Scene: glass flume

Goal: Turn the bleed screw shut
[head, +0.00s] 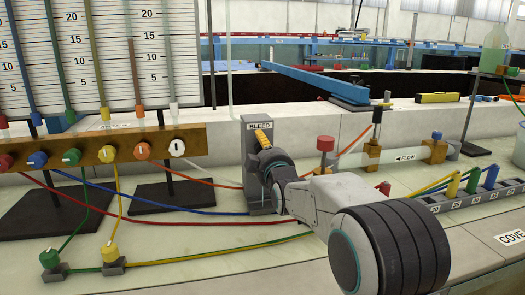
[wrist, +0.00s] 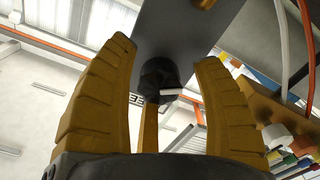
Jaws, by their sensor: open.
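The bleed screw is a black round knob (wrist: 160,80) with a white pointer line, set on a dark grey plate (wrist: 190,40). In the wrist view it lies between my open gripper's yellow fingers (wrist: 170,54), with a visible gap on both sides. The pointer lies nearly level in that picture, pointing right. In the head view, the grey post (head: 250,180) carries a BLEED label (head: 260,126). My gripper (head: 262,138) is at the front of this post, just below the label, and hides the knob there. I cannot tell whether any finger touches it.
Left of the post, a brass manifold (head: 120,150) carries several coloured knobs under a tube board (head: 75,60). Coloured hoses (head: 150,208) cross the pale bench. To the right are a red-capped fitting (head: 325,145), a clear FLOW tube (head: 400,156) and a numbered grey block (head: 470,196).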

